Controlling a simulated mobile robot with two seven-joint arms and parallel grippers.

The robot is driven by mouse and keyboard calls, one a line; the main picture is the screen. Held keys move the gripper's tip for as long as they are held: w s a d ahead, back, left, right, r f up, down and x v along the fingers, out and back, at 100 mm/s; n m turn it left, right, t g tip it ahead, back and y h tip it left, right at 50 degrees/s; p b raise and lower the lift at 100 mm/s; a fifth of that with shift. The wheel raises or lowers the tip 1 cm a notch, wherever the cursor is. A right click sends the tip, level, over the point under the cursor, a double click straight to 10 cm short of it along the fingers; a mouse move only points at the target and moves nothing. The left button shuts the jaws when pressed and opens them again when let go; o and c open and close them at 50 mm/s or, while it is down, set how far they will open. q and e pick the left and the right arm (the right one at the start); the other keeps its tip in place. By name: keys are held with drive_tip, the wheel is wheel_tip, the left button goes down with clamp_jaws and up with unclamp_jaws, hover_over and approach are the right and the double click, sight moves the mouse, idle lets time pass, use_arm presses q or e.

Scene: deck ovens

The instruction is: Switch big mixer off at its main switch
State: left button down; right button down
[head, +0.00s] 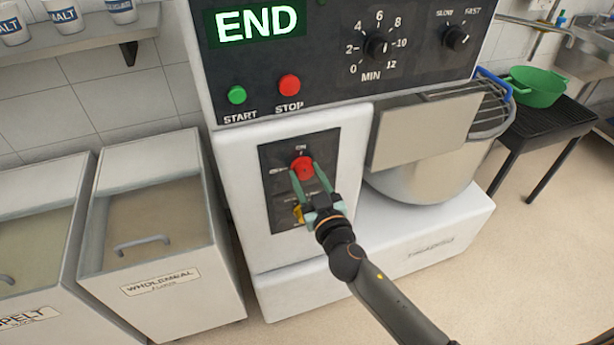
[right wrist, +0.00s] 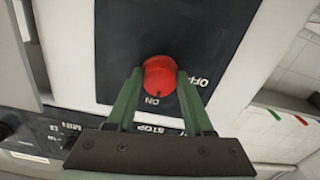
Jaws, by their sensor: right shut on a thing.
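The big mixer (head: 235,170) stands in the middle of the head view, its display lit with END. Its main switch is a red knob (head: 302,167) on a dark plate on the mixer's front, with ON marked above it. In the right wrist view the red knob (right wrist: 159,76) has a small dark mark pointing to ON, and OFF is printed to one side. My right gripper (head: 310,178) has its green fingers shut on the knob, one on each side. Part of the plate is hidden by the gripper. My left gripper is not in view.
Green START (head: 237,95) and red STOP (head: 289,85) buttons sit above the switch. A steel bowl (head: 420,185) is at the right. Flour bins (head: 160,280) stand at the left. A green colander (head: 537,88) rests on a black table. Floor at the lower right is clear.

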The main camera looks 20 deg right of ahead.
drive_tip(key=n, duration=0.4)
drive_tip(key=shift+r+n, duration=0.1)
drive_tip(key=shift+n, duration=0.2)
drive_tip(key=n, duration=0.4)
drive_tip(key=shift+d, duration=0.1)
drive_tip(key=n, duration=0.4)
drive_tip(key=shift+r+p, duration=0.1)
drive_tip(key=shift+p, duration=0.3)
drive_tip(key=shift+n, duration=1.7)
drive_tip(key=shift+n+p, duration=0.3)
drive_tip(key=shift+c, duration=1.4)
unclamp_jaws()
